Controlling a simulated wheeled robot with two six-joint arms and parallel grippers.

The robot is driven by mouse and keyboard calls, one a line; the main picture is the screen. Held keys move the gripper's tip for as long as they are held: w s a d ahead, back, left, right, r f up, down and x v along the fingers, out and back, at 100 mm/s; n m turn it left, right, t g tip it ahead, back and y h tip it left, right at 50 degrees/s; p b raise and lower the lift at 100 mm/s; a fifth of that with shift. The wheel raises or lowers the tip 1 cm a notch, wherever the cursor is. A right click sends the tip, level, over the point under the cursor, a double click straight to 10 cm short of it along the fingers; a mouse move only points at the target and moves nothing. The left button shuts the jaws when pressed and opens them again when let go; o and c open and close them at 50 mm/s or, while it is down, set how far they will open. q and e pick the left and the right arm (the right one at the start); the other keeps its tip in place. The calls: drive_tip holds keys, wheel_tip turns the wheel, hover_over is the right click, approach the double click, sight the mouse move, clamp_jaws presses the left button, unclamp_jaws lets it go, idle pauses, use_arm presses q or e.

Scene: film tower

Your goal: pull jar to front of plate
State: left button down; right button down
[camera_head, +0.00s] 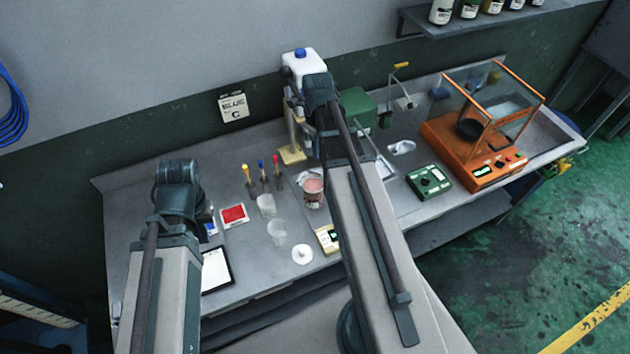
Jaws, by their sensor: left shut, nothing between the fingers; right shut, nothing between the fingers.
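A jar with a pinkish-red top (313,189) stands on the bench on a pale plate (328,238), whose front with a small display shows. My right arm hides the plate's right side. My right gripper (318,92) is shut and empty at the dark end of the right arm, above and behind the jar in the picture and apart from it. My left gripper (180,176) is shut and empty at the dark end of the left arm, over the bench's left part, well left of the jar. The fingertips are hard to make out.
Clear beakers (276,231) and a white round dish (302,253) stand in front and left of the jar. An orange balance (474,155) and green box (429,181) stand right.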

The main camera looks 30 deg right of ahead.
sight(313, 192)
drive_tip(key=shift+f, duration=0.1)
wheel_tip(313, 192, down, 20)
drive_tip(key=b, duration=2)
drive_tip(key=shift+s, duration=0.1)
drive_tip(key=s+d, duration=0.2)
drive_tip(key=s, duration=0.4)
drive_tip(key=shift+d, duration=0.15)
